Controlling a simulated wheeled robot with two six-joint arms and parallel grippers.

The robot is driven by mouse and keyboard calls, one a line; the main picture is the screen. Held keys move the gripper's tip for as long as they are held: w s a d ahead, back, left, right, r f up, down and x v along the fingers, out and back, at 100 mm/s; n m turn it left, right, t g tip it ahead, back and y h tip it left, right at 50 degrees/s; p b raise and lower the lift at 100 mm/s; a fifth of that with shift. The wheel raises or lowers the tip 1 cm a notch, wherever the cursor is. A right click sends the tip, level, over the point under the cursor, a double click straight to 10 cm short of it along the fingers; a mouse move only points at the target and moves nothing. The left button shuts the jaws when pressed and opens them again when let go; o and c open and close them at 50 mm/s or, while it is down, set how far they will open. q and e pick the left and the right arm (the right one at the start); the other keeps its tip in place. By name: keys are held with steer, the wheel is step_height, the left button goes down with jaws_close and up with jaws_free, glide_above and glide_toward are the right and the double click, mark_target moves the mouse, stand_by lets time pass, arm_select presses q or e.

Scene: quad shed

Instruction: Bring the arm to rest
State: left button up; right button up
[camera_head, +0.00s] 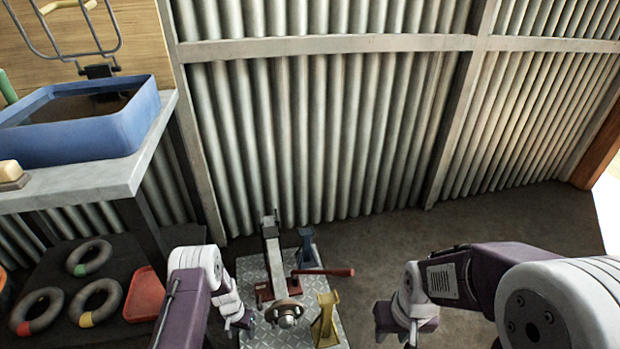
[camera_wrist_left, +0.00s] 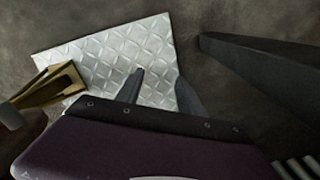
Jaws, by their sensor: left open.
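My left arm (camera_head: 185,295) comes in from the bottom left in the head view, its wrist beside the left edge of the metal plate. My left gripper (camera_wrist_left: 160,92) is open and empty in the left wrist view, its two dark fingertips apart over the diamond-pattern plate (camera_wrist_left: 120,45). My right arm (camera_head: 490,275) reaches in from the right.
The plate (camera_head: 250,318) carries a floor jack (camera_head: 273,255), a red-handled tool (camera_head: 322,272), a blue stand (camera_head: 306,246) and a yellow stand (camera_head: 326,318). Rings (camera_head: 95,300) and a red tray (camera_head: 145,295) lie left, below a bench with a blue basin (camera_head: 90,140). Floor right is clear.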

arm_select(q)
steer(key=w+d+r+t+p, duration=0.1)
steer(key=w+r+t, duration=0.1)
steer(key=w+r, duration=0.55)
steer(key=w+d+r+t+p, duration=0.1)
steer(key=w+r, duration=0.3)
steer(key=r, duration=0.7)
steer(key=s+d+r+m+t+p, duration=0.1)
steer(key=s+r, duration=0.1)
steer(key=r, duration=0.6)
steer(key=s+d+r+p, duration=0.1)
steer(key=s+r, duration=0.1)
steer(key=r, duration=0.6)
steer(key=s+d+r+n+p, duration=0.1)
steer(key=s+r, duration=0.5)
steer(key=s, duration=0.4)
steer(key=s+f+n+g, duration=0.2)
steer(key=s+f+g, duration=0.1)
steer(key=s, duration=0.9)
step_height(320, 180, up, 38)
steer(key=p, duration=3.8)
steer(key=shift+w+n, duration=0.2)
steer(key=shift+n, duration=0.2)
arm_select(e)
step_height(320, 180, up, 43)
steer(key=shift+w, duration=0.45)
